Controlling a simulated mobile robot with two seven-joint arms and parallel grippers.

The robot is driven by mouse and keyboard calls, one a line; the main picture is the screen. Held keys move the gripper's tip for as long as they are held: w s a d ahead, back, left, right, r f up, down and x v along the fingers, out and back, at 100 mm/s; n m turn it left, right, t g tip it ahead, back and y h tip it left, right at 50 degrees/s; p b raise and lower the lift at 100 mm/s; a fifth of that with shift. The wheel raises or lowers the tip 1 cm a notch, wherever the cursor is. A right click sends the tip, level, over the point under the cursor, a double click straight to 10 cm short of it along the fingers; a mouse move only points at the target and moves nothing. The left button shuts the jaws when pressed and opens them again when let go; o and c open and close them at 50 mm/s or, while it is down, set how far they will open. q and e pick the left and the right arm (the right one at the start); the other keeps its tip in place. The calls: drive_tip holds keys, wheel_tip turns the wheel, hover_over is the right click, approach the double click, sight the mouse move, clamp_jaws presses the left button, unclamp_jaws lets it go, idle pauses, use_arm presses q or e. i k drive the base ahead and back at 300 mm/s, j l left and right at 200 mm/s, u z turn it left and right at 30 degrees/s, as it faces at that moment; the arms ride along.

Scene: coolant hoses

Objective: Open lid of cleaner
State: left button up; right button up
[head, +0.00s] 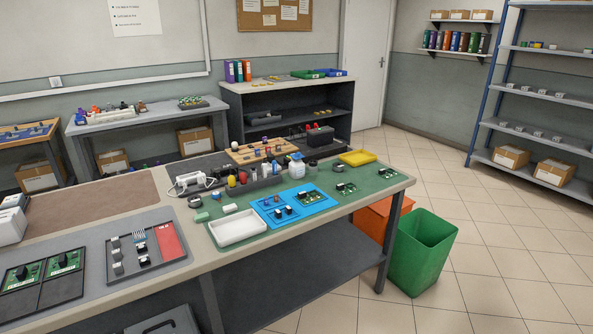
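A small white bottle-like container (297,169) stands upright among small items at the back of the green mat on the long workbench. It may be the cleaner, but it is too small to read a label or to tell whether its lid is open or shut. A dark round container (312,166) stands just right of it. Neither of my grippers shows in the head view.
The workbench (408,181) runs from front left to the middle. A white tray (237,228), a blue tray (322,203) and a yellow tray (357,158) lie on it. A green bin (422,255) and an orange bin (372,220) stand at its right end. The tiled floor at right is clear.

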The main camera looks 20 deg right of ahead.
sight(298, 154)
drive_tip(key=i+l+z, duration=0.15)
drive_tip(key=i+l, duration=0.15)
drive_tip(key=i+l+z, duration=0.15)
drive_tip(key=i, duration=0.35)
drive_tip(key=l, duration=0.1)
